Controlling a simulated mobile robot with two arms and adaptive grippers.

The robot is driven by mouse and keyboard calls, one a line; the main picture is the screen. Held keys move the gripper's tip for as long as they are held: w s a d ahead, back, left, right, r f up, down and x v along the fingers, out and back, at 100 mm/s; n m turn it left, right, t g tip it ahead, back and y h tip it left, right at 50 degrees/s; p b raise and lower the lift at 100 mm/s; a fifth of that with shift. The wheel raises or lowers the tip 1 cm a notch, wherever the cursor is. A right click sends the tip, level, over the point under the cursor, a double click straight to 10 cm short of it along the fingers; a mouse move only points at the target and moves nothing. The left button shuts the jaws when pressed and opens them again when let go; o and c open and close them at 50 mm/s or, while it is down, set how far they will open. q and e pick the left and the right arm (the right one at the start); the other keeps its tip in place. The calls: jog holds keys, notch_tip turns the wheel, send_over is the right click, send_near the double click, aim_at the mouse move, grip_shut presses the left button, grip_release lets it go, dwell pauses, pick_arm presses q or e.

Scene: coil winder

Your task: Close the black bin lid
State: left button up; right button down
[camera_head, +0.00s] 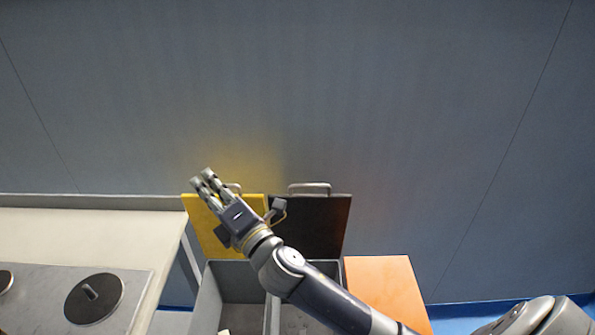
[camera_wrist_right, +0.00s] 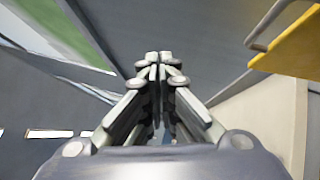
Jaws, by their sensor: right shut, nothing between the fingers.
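The black bin lid (camera_head: 321,222) stands raised against the wall in the head view, with a grey handle (camera_head: 309,187) on its top edge. Its grey bin (camera_head: 330,268) is open below it, partly hidden by my right arm. My right gripper (camera_head: 203,180) is shut and empty. In the head view it lies across the yellow lid, up and left of the black lid. It also shows shut in the right wrist view (camera_wrist_right: 158,62). My left gripper is not in view.
A raised yellow lid (camera_head: 212,240) stands left of the black lid, above an open grey bin (camera_head: 240,282). An orange lid (camera_head: 388,285) lies flat on the right. A pale table (camera_head: 90,235) with a dark disc (camera_head: 93,300) stands at left. The wall is close behind the lids.

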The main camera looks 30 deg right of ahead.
jog(key=a+r+n+g+y, duration=0.35)
jog(key=a+n+y, duration=0.3)
jog(key=n, duration=0.65)
jog(key=a+r+n+g+y, duration=0.2)
jog(key=a+n+g+y, duration=0.4)
jog(key=n, duration=0.6)
notch_tip(320, 180, down, 6)
jog(key=w+d+n+g+h, duration=0.15)
jog(key=n+g+h, duration=0.3)
jog(key=n, duration=0.65)
jog(key=w+d+f+n+g+h, duration=0.1)
jog(key=w+d+f+n+h, duration=0.15)
jog(key=d, duration=0.45)
jog(key=w+d+f+n+g+h, duration=0.1)
jog(key=w+d+n+h, duration=0.25)
jog(key=d, duration=0.35)
jog(key=s+d+r+g+h, duration=0.1)
jog(key=s+d+r+h, duration=0.2)
jog(key=d, duration=0.8)
jog(key=d+r+g+h, duration=0.15)
jog(key=d+h, duration=0.35)
jog(key=d, duration=0.5)
notch_tip(320, 180, down, 8)
jog(key=s+p, duration=0.1)
jog(key=p, duration=0.2)
jog(key=shift+s+a+f+t+p, duration=0.15)
jog(key=shift+s+a+t+p, duration=0.15)
jog(key=shift+a+t, duration=0.05)
